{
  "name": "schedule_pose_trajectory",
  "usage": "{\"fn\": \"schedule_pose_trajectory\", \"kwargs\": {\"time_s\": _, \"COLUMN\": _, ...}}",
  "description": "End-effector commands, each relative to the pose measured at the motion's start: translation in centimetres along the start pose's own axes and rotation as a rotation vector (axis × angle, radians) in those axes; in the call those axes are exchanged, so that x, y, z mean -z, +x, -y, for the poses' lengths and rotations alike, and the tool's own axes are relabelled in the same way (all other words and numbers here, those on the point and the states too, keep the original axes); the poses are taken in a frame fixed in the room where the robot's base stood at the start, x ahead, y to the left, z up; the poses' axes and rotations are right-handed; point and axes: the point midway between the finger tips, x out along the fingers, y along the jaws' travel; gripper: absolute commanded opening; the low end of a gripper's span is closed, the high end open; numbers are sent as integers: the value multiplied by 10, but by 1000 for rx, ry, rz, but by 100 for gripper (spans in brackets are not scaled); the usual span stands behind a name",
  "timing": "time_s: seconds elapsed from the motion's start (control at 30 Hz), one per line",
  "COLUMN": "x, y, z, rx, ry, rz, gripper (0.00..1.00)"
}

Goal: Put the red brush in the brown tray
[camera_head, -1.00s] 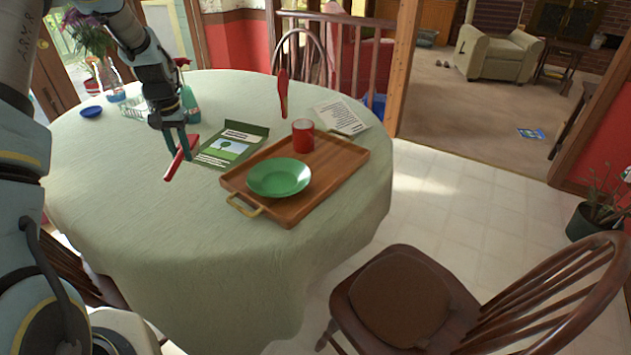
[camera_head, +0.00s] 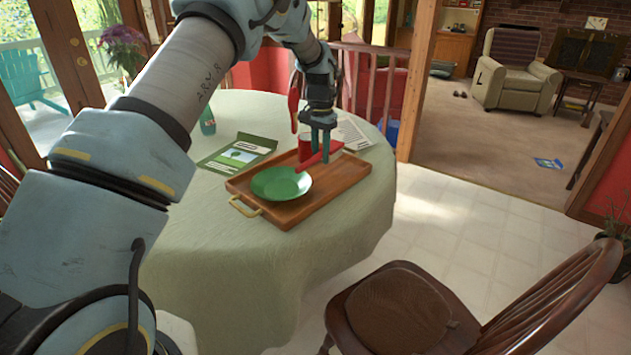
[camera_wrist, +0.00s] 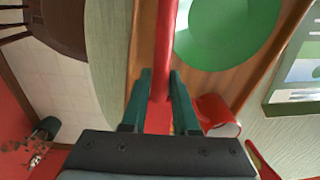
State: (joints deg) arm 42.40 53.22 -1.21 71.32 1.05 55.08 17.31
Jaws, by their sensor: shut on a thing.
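My gripper (camera_head: 322,135) is shut on the red brush (camera_head: 311,164) and holds it above the brown tray (camera_head: 346,182). In the wrist view the brush's red handle (camera_wrist: 164,45) runs up from between my green fingertips (camera_wrist: 158,76), with the tray's wood (camera_wrist: 144,50) below it. The tray lies on the table and carries a green plate (camera_head: 281,184) at its near left and a red cup (camera_head: 303,146) at the back. The brush is close to the cup; I cannot tell whether it touches the tray.
A green booklet (camera_head: 238,152) lies left of the tray, and a white sheet (camera_head: 352,134) behind it. An upright red thing (camera_head: 293,100) shows behind the cup. A brown chair (camera_head: 400,310) stands in front. The tablecloth (camera_head: 215,225) at the near left is bare.

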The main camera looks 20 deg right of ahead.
Motion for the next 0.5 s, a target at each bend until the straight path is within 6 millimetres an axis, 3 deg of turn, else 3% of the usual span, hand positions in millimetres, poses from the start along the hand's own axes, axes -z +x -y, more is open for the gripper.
{"fn": "schedule_pose_trajectory", "kwargs": {"time_s": 0.2, "x": -1, "y": 36, "z": 0, "rx": -1, "ry": 0, "rz": 3, "gripper": 0}}
{"fn": "schedule_pose_trajectory", "kwargs": {"time_s": 0.5, "x": -1, "y": 65, "z": 0, "rx": -1, "ry": -1, "rz": 3, "gripper": 0}}
